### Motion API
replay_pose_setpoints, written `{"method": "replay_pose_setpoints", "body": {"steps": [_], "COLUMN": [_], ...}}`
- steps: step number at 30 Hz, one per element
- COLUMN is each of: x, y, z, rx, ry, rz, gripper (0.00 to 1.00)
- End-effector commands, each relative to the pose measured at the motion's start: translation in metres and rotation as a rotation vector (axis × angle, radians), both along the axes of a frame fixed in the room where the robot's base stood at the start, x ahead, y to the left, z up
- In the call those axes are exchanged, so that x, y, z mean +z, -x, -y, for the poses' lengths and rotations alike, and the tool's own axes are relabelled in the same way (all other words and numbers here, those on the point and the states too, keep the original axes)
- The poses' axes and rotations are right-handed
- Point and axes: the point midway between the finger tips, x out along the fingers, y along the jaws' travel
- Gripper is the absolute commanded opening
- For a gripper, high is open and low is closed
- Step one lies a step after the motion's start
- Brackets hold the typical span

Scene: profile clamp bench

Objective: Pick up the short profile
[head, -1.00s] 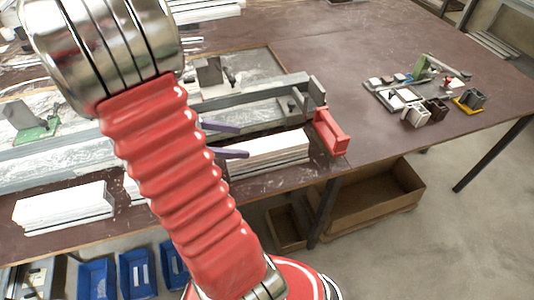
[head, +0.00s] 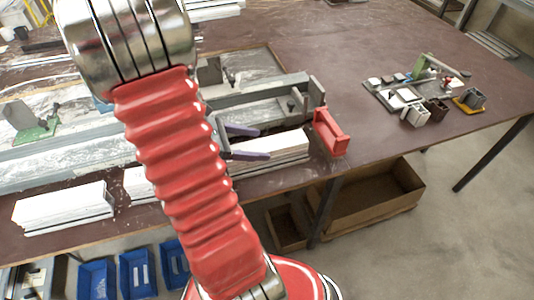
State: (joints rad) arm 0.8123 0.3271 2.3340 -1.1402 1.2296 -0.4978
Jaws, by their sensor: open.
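Another stack of white profiles (head: 63,206) lies at the front left. A further white piece (head: 139,186) is partly hidden behind my arm. I cannot tell for sure which piece is the short profile.
A long grey clamp rail (head: 60,160) runs along the brown bench (head: 385,70) behind the stacks. A red block (head: 329,131) stands at its right end. Small parts and a green-handled device (head: 425,75) sit at the right. Blue bins (head: 137,273) and a cardboard box (head: 375,195) are below.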

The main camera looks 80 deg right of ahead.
Motion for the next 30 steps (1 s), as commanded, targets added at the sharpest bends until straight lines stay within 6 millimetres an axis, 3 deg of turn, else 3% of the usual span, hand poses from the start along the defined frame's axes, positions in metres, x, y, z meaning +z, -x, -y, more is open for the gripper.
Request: {"method": "replay_pose_setpoints", "body": {"steps": [5, 20, 30], "x": [-0.0055, -0.0054, -0.0053], "y": [0.0088, 0.0084, 0.0083], "z": [0.0045, 0.0047, 0.0047], "rx": [0.001, 0.001, 0.001], "ry": [-0.002, 0.0, 0.0], "rz": [-0.001, 0.0, 0.0], "gripper": [0.67, 0.67, 0.45]}}
